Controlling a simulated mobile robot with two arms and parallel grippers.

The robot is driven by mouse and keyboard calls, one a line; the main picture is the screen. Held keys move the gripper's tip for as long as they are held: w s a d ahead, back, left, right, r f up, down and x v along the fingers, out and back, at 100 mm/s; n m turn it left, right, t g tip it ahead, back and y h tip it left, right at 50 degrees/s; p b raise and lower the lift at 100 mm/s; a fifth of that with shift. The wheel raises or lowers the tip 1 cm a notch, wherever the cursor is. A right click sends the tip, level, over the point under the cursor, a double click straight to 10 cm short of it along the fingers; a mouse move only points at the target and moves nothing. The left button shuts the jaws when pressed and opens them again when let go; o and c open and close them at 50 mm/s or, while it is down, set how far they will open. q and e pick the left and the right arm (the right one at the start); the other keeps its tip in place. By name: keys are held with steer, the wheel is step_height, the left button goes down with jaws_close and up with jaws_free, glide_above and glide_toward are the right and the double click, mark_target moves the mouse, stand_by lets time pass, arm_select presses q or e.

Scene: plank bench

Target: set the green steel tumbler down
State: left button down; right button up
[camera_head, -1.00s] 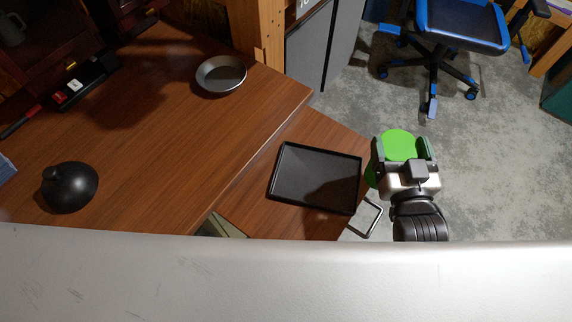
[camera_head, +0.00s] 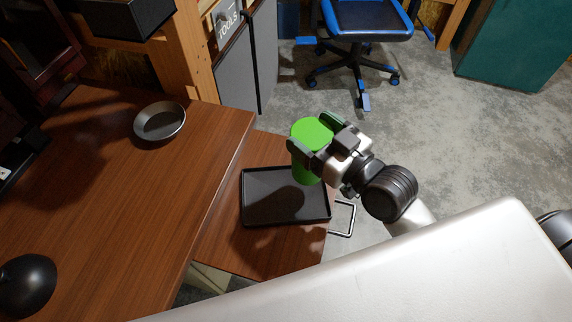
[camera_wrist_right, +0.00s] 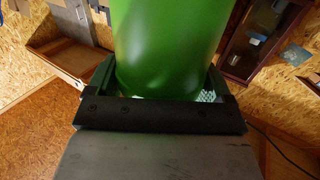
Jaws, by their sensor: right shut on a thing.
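The green steel tumbler (camera_head: 307,168) is upright in my right gripper (camera_head: 320,140), whose two fingers close on its sides near the top. In the head view the tumbler overlaps the far right corner of a black tray (camera_head: 262,212); I cannot tell whether its bottom touches the tray. In the right wrist view the tumbler (camera_wrist_right: 168,45) fills the middle between the fingers, and its far end is cut off by the frame. My left gripper is not in view.
The tray lies on a lower brown surface (camera_head: 225,235) beside the higher wooden desk (camera_head: 120,190). A grey metal bowl (camera_head: 160,122) and a black rounded object (camera_head: 27,284) stand on the desk. A wire handle (camera_head: 343,219) sticks out right of the tray. A blue-black chair (camera_head: 365,25) stands behind.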

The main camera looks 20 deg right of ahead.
steer(key=a+f+b, duration=0.1)
steer(key=a+f, duration=0.4)
steer(key=f, duration=0.2)
steer(key=shift+a+f, duration=0.1)
steer(key=shift+f, duration=0.05)
steer(key=o, duration=1.2)
steer(key=shift+b+v, duration=0.7)
steer(key=shift+v, duration=5.3)
